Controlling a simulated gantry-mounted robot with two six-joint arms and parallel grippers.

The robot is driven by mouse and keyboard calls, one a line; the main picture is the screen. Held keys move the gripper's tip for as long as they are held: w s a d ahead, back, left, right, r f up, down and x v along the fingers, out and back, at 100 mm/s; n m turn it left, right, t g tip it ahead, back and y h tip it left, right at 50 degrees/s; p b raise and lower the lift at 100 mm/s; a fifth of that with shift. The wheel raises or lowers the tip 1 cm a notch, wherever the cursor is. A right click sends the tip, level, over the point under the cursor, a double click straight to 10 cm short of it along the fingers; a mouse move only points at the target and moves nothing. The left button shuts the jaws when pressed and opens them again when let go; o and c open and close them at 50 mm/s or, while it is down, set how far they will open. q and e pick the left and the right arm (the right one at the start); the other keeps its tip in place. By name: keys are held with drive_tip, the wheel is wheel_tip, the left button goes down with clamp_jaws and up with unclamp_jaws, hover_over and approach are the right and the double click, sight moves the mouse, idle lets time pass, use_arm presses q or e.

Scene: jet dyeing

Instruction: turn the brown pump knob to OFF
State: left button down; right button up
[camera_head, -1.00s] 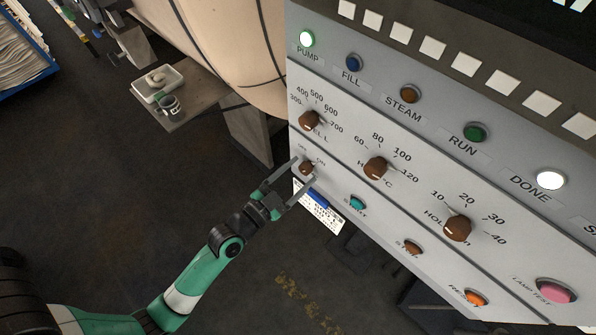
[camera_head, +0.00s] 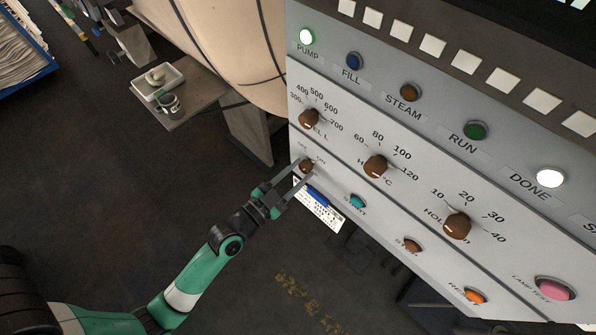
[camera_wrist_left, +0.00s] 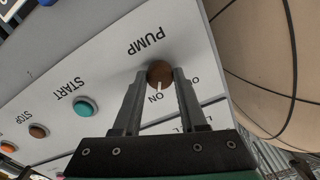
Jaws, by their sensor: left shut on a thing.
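The brown pump knob (camera_head: 306,165) is at the lower left of the grey panel, below the dial marked 300 to 700. In the left wrist view the knob (camera_wrist_left: 159,73) shows its white pointer line towards ON; the OFF mark is beside it, partly hidden by a finger. My left gripper (camera_head: 303,170) reaches the panel from the lower left and is shut on the knob, one finger on each side. The fingers also show in the left wrist view (camera_wrist_left: 160,80). My right gripper is not in view.
The PUMP lamp (camera_head: 306,37) is lit. A teal START button (camera_head: 358,202) is right of the knob, and a white card with a blue strip (camera_head: 318,207) hangs just below. Other brown dials (camera_head: 376,167) sit higher. Open floor lies left of the panel.

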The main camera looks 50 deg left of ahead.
use_arm(q)
drive_tip(key=shift+n, duration=0.3)
drive_tip(key=n+p, duration=0.1)
drive_tip(key=n, duration=0.5)
drive_tip(key=n+p, duration=0.1)
drive_tip(key=n, duration=0.5)
drive_tip(key=shift+n, duration=0.4)
drive_tip(key=shift+c, duration=2.2)
unclamp_jaws()
drive_tip(key=shift+s, duration=0.1)
